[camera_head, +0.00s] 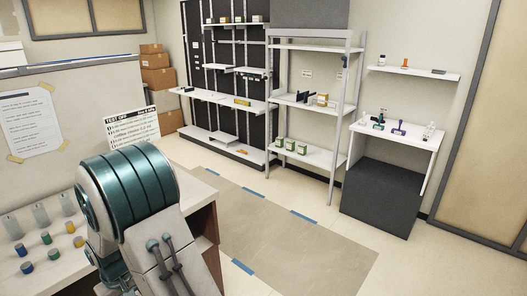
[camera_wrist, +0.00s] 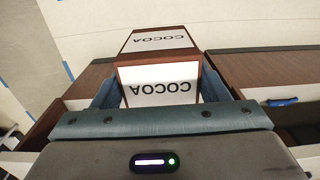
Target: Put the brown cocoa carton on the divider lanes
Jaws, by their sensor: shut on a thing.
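The brown cocoa carton (camera_wrist: 157,75) shows in the wrist view, with brown edges and white panels reading COCOA upside down on two faces. My gripper (camera_wrist: 160,88) is shut on it, with a blue finger on either side. The carton's lower part is hidden behind the gripper body. The head view shows neither carton nor gripper; my arm fills its lower left. I cannot clearly identify the divider lanes. Upright grey pieces (camera_head: 40,215) stand on the white counter at the left, behind rows of small coloured cylinders (camera_head: 47,238).
A shelf rack (camera_head: 318,105) holds several green boxes (camera_head: 290,146). A black-backed wall shelf (camera_head: 232,105) stands left of it, a small white table (camera_head: 400,135) right. Cardboard boxes (camera_head: 157,77) are stacked behind. The floor between (camera_head: 300,240) is clear. Brown surfaces (camera_wrist: 245,66) flank the carton.

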